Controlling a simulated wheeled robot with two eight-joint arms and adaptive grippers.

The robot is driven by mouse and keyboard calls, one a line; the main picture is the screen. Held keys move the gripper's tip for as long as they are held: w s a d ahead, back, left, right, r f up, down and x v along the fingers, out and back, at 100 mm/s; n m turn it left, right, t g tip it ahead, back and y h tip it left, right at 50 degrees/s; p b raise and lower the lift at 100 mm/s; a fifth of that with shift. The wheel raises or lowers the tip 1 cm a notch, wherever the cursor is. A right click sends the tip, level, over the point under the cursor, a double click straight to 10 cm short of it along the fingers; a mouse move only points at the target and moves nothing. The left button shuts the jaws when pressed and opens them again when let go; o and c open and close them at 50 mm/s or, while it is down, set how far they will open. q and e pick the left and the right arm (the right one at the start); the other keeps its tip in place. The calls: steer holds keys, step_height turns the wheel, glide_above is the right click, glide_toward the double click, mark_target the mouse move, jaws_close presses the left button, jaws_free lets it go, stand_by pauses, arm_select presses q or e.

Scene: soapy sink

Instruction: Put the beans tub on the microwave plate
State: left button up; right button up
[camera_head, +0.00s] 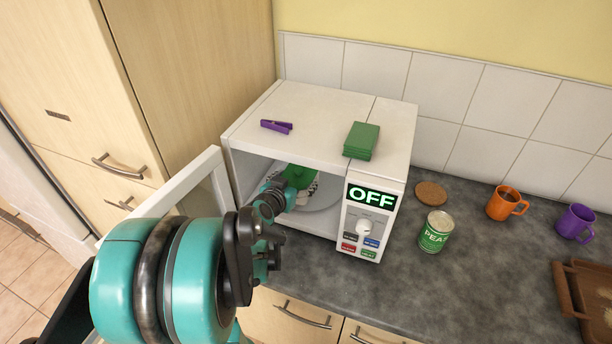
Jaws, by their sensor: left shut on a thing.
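My left arm reaches through the open door into the white microwave (242,136). My left gripper (304,187) is inside the cavity, shut on a green-topped tub, which I take for the beans tub (298,172). Most of the tub's body is hidden by the gripper and wrist. The pale round microwave plate (325,200) shows on the cavity floor, beneath and to the right of the gripper. I cannot tell whether the tub touches the plate. My right gripper is not in view.
The microwave door (190,184) stands open at the left, beside my arm. A purple peg (277,126) and green stack (361,140) lie on top. A peas can (436,232), cork coaster (431,193), orange mug (504,203), purple mug (574,222) and brown tray (565,290) stand on the counter.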

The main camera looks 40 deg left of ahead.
mark_target(305, 173)
arm_select(q)
steer(key=w, duration=0.2)
steer(key=w+a, duration=0.1)
steer(key=w, duration=0.1)
steer(key=w+a+b, duration=0.1)
steer(key=w, duration=0.1)
steer(key=f+b, duration=0.1)
steer(key=w+f+b, duration=0.1)
steer(key=f, duration=0.1)
steer(key=shift+a, duration=0.1)
steer(key=shift+f, duration=0.2)
steer(key=shift+f, duration=0.25)
steer(key=o, duration=1.4)
steer(key=shift+r, duration=0.1)
steer(key=shift+c, duration=0.2)
